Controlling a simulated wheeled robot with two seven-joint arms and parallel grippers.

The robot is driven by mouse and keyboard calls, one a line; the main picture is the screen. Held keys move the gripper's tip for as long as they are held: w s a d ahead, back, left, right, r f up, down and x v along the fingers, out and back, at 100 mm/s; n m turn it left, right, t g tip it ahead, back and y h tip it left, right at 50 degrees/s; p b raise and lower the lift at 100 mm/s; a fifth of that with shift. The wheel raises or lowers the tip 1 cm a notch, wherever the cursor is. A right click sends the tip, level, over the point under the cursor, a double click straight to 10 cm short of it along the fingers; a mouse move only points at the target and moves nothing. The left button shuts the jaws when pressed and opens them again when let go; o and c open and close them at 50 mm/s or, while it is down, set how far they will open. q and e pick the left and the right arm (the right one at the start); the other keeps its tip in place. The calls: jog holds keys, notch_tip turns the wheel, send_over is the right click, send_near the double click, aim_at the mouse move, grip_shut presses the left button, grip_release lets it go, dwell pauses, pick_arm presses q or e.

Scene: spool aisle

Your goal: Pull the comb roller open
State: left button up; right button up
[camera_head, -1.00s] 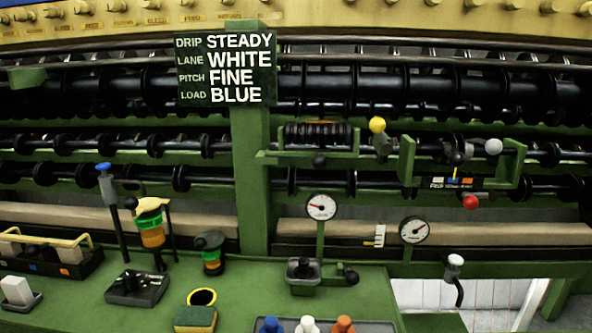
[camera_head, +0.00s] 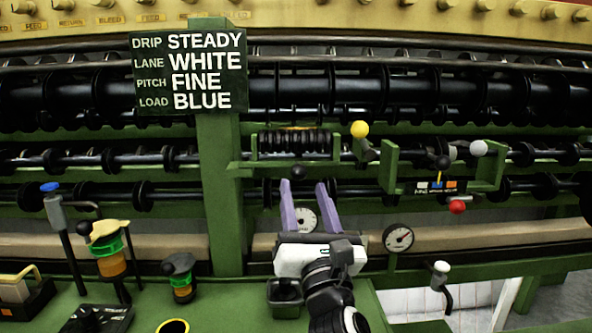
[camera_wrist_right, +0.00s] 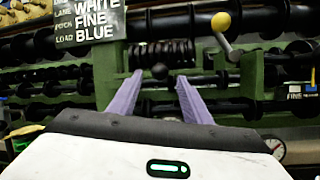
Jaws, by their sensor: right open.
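The comb roller (camera_head: 290,142) is a black ribbed roller in a green bracket on the machine, right of the sign post. A black ball knob (camera_head: 298,172) hangs below its middle. My right gripper (camera_head: 303,186) is open, its two purple fingers pointing up toward the knob. In the right wrist view the comb roller (camera_wrist_right: 165,54) is ahead, and the knob (camera_wrist_right: 160,71) appears between the fingertips (camera_wrist_right: 160,82). Nothing is held; I cannot tell how far the knob is beyond the tips. My left gripper is not in view.
A yellow ball lever (camera_head: 360,129) stands right of the comb roller. A carriage with white (camera_head: 478,148) and red (camera_head: 457,207) knobs is farther right. A dial gauge (camera_head: 305,219) is partly hidden behind my right gripper; another gauge (camera_head: 398,238) stands beside it.

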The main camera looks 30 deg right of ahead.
aim_at(300, 179)
jog(key=x, duration=0.6)
jog(key=shift+w+d+p, duration=0.15)
jog(key=shift+w+p, duration=0.1)
jog(key=shift+p, duration=0.05)
grip_shut()
